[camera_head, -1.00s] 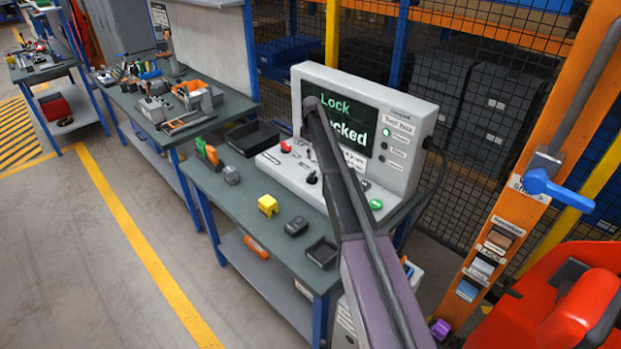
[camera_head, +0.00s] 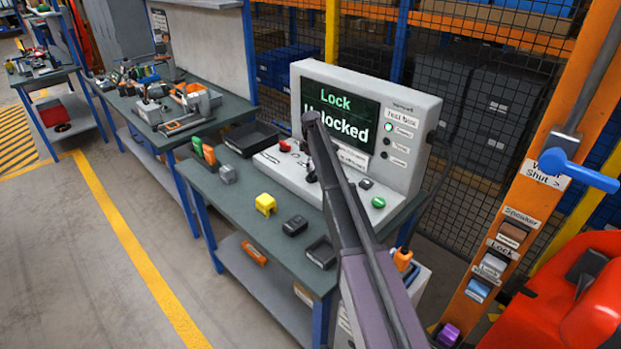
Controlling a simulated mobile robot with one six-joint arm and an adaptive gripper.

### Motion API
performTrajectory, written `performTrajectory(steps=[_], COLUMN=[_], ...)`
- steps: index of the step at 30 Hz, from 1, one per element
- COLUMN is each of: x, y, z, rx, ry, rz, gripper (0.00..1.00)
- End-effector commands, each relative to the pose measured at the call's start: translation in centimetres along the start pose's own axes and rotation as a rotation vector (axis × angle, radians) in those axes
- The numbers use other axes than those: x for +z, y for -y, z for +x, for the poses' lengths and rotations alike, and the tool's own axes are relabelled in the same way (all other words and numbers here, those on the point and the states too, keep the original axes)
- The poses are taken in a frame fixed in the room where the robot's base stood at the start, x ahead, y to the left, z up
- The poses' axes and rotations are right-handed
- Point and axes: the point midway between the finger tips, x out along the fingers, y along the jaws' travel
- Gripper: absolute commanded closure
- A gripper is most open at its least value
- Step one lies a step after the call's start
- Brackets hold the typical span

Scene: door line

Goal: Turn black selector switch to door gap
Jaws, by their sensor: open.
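The grey test box (camera_head: 418,140) stands on the bench, with a screen (camera_head: 341,119) that reads "Lock Unlocked". The black selector switch (camera_head: 311,177) is a small dark knob on the box's sloping front panel, partly beside my arm; which way it points is too small to tell. A red button (camera_head: 285,146) is left of it and a green button (camera_head: 378,202) right of it. My gripper (camera_head: 307,131) is at the dark far end of my arm, in front of the screen and above the panel in the picture. Its fingers are hardly visible, and nothing shows held.
An orange post (camera_head: 545,150) with a blue handle (camera_head: 575,173) and a red machine (camera_head: 590,290) stand at right. A yellow-lined aisle is clear at left.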

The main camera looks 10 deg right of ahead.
Motion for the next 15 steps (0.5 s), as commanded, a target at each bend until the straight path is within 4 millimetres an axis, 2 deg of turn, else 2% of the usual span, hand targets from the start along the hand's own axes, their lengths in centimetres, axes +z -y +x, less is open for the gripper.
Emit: performTrajectory(steps=[1, 6, 15], x=[0.0, 0.0, -0.1], y=[0.0, 0.0, 0.0], z=[0.8, 2.1, 3.6], rx=[0.000, 0.000, 0.000], ry=[0.000, 0.000, 0.000], rz=[0.000, 0.000, -0.001], gripper=[0.00, 0.00, 0.00])
